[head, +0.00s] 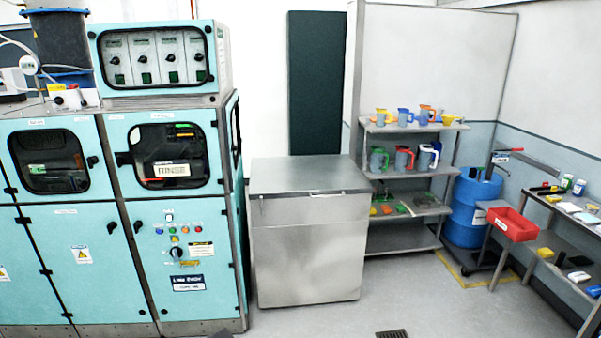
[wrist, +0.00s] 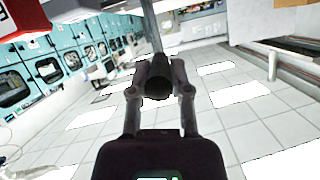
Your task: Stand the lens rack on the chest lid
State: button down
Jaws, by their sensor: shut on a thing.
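The steel chest (head: 309,250) stands on the floor in the middle of the head view. Its flat grey lid (head: 305,177) is closed and bare. My gripper (wrist: 158,82) shows in the wrist view, its two fingers closed together on a dark rounded piece. A grey bar (wrist: 151,28) runs up from behind the fingertips to the top edge. I take this held thing to be the lens rack, but its full shape is hidden or out of view. My gripper and the lens rack do not show in the head view.
A teal machine (head: 170,230) stands close against the chest's left side. A steel shelf unit (head: 410,175) with coloured jugs stands behind right. Further right are a blue drum (head: 470,208) and a bench with a red bin (head: 512,224). Floor in front of the chest is clear.

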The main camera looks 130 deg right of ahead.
aim_at(317, 179)
jog(key=u, duration=0.05)
jog(key=k, duration=1.65)
jog(key=z, duration=2)
